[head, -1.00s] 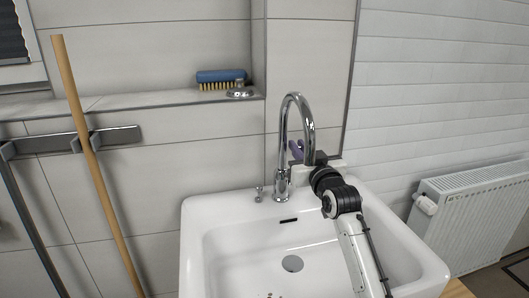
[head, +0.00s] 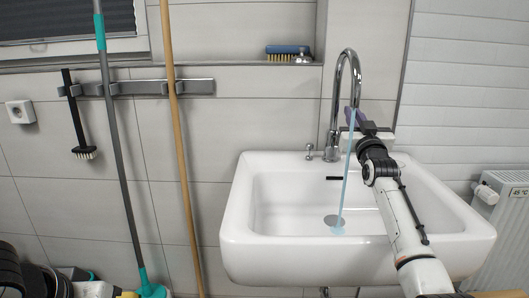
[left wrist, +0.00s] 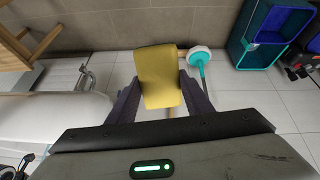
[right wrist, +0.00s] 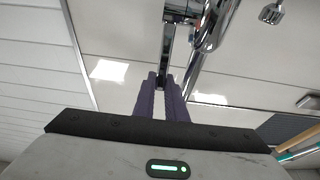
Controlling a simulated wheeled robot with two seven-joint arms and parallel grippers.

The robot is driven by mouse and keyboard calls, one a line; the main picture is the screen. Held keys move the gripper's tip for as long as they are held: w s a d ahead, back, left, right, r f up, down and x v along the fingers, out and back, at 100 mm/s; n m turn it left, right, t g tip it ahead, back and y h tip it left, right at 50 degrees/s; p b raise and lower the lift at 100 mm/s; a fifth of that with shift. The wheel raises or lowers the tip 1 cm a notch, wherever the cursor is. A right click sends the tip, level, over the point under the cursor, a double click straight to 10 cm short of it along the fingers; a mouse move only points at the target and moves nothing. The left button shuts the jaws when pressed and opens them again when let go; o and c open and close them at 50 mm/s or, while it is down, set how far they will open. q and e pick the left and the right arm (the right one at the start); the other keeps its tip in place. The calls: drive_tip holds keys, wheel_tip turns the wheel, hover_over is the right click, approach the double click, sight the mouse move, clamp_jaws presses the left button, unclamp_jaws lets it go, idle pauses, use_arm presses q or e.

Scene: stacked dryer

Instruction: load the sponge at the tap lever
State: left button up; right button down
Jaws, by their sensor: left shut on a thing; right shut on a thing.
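The yellow sponge (left wrist: 159,75) is held between the fingers of my left gripper (left wrist: 160,98) in the left wrist view. The left gripper is outside the head view. The chrome tap (head: 347,53) stands at the back of the white sink (head: 250,220), with a pale blue stream of water (head: 347,185) falling into the basin. My right gripper (head: 358,122) is beside the tap in the head view. In the right wrist view its fingers are shut on the tap lever (right wrist: 166,50), a slim metal bar. The fingers hide the lever's end.
A blue brush (head: 288,49) lies on the ledge behind the sink. A wooden pole (head: 176,120) and a grey-green mop handle (head: 118,140) stand left of the sink. A radiator (head: 508,225) is at the right. Teal and blue bins (left wrist: 262,40) stand on the floor.

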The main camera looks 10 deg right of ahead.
drive_tip(key=c, duration=1.8)
unclamp_jaws()
drive_tip(key=p+v, duration=0.1)
drive_tip(key=v, duration=1.1)
drive_tip(key=shift+d, duration=0.1)
